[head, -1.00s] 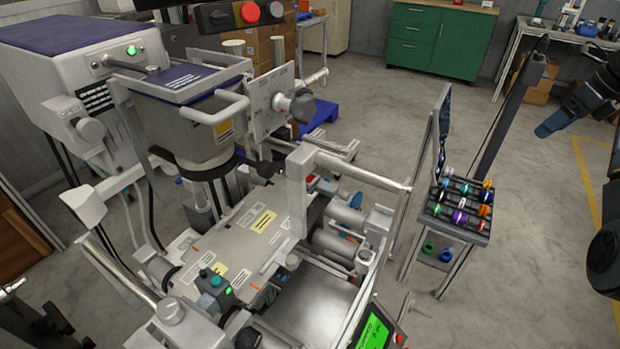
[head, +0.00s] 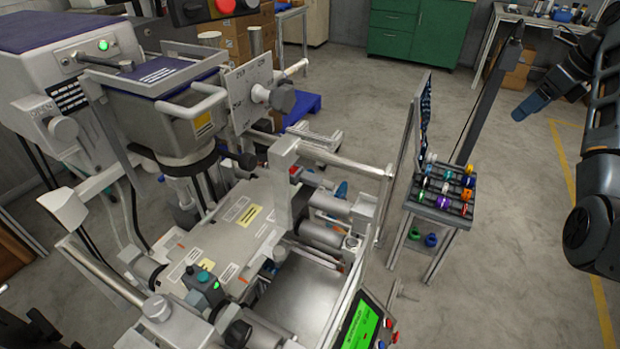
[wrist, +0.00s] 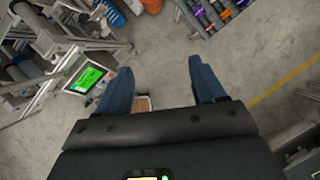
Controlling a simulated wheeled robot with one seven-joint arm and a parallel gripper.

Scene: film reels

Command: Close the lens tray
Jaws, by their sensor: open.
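A large grey machine fills the left and middle of the head view. Low in its front is a flat bare metal tray (head: 298,300), level and framed by rails; I cannot tell for sure that it is the lens tray, or how far out it stands. My gripper (head: 530,105) hangs at the upper right of the head view, well apart from the machine. In the wrist view my gripper (wrist: 161,68) has its two blue fingers spread wide, with nothing between them but the floor further below. The tray itself is not clear in the wrist view.
A green-screened control panel (head: 362,328) sits at the machine's front right. A stand of colourful rolls (head: 440,207) with an upright board is right of the machine. A green cabinet (head: 420,32) and a workbench stand behind. Open concrete floor lies between the stand and my arm.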

